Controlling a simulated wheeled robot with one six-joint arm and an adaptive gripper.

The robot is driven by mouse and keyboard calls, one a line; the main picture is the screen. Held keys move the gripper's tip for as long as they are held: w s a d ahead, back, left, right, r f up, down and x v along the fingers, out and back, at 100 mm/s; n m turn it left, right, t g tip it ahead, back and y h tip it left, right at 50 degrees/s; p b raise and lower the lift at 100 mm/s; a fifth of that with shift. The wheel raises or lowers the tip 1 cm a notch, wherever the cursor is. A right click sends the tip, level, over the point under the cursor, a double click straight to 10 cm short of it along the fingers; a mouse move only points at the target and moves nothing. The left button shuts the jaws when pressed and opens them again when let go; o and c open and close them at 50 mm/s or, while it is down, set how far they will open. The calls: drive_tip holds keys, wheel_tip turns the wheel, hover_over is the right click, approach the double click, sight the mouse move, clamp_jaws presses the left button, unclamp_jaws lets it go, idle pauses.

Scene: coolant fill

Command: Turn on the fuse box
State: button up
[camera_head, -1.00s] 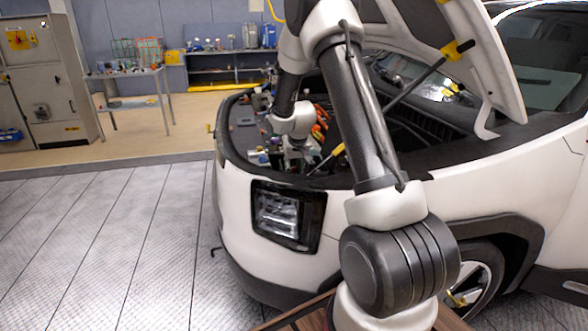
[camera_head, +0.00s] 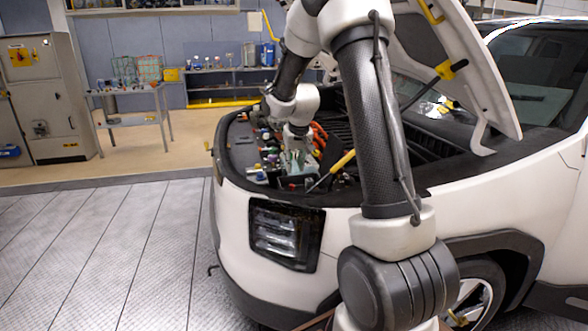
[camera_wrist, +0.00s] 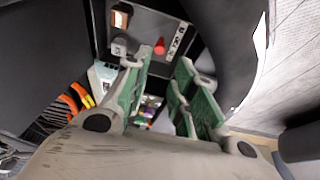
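My gripper (camera_head: 297,162) reaches down into the open engine bay of the white car. In the wrist view my gripper (camera_wrist: 160,68) is open, its two green-padded fingers apart with nothing held between them. Beyond the fingertips is a dark panel (camera_wrist: 150,27) with a red round knob (camera_wrist: 160,46), a small grey block (camera_wrist: 119,46), a brown part and a white label. I cannot tell whether this panel is the fuse box. A grey cabinet (camera_head: 65,105) with a yellow switch plate (camera_head: 19,56) stands at the far left of the head view.
The raised hood (camera_head: 480,75) is close behind my arm. Orange cables (camera_wrist: 75,100) lie left of the fingers; the black front edge of the bay (camera_wrist: 222,50) is at right. A bench (camera_head: 130,100) stands by the wall. The floor left of the car is clear.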

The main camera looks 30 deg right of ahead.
drive_tip(key=shift+o, duration=1.4)
drive_tip(key=shift+f, duration=0.15)
drive_tip(key=g+y, duration=0.1)
drive_tip(key=g, duration=0.3)
hover_over(292, 185)
drive_tip(key=f, duration=0.3)
drive_tip(key=shift+w, duration=0.2)
wheel_tip(292, 185, down, 7)
drive_tip(key=shift+r, duration=0.1)
